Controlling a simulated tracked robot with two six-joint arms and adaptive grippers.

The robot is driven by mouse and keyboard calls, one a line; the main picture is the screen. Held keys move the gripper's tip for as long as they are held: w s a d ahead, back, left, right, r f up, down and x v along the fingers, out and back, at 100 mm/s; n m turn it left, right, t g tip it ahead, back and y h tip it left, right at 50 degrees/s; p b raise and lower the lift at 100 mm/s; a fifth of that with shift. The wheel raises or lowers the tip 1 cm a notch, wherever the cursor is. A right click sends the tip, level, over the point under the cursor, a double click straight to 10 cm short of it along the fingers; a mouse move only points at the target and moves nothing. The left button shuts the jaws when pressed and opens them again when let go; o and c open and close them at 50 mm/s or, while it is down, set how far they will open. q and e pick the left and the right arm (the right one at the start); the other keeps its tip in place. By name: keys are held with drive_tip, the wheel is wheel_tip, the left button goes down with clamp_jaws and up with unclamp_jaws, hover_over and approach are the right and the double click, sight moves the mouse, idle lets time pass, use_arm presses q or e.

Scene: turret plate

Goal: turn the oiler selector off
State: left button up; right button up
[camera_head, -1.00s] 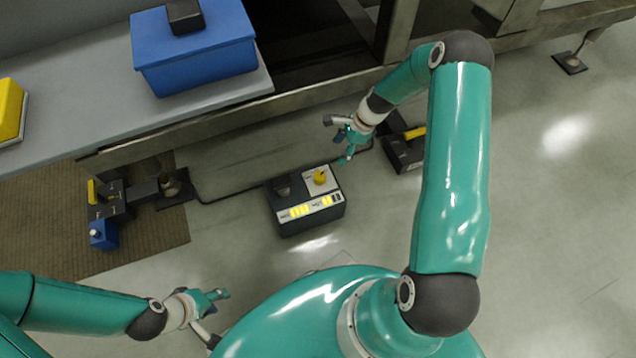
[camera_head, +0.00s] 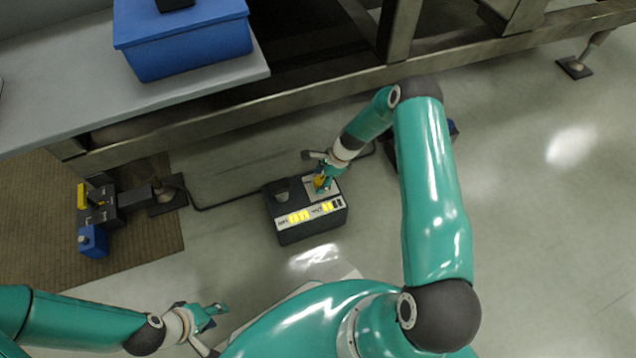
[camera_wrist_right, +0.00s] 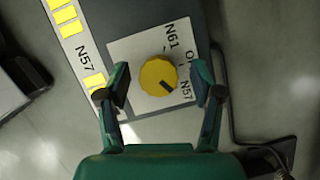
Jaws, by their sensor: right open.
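The oiler selector is a yellow round knob (camera_wrist_right: 158,76) on a white plate (camera_wrist_right: 130,50) on top of a dark box (camera_head: 308,231). In the right wrist view, the plate carries the labels N61, a partly hidden one starting with O, and N57. The knob's dark mark points down and right, toward the N57 label. My right gripper (camera_wrist_right: 163,88) is open, with one finger on each side of the knob and gaps between. In the head view my right gripper (camera_head: 327,178) partly hides the knob. My left gripper (camera_head: 211,314) is low and left, away from the box; its jaw opening is unclear.
The box's front has a white strip (camera_head: 310,214) with yellow labels. A cable (camera_head: 225,203) runs left from the box. A metal beam (camera_head: 300,95) runs behind. A blue bin (camera_head: 190,55) sits on the grey bench (camera_head: 60,110). A blue and black device (camera_head: 94,240) stands left.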

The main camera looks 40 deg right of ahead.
drive_tip(key=shift+a+f, duration=0.15)
drive_tip(key=shift+f, duration=0.2)
drive_tip(key=shift+c, duration=0.3)
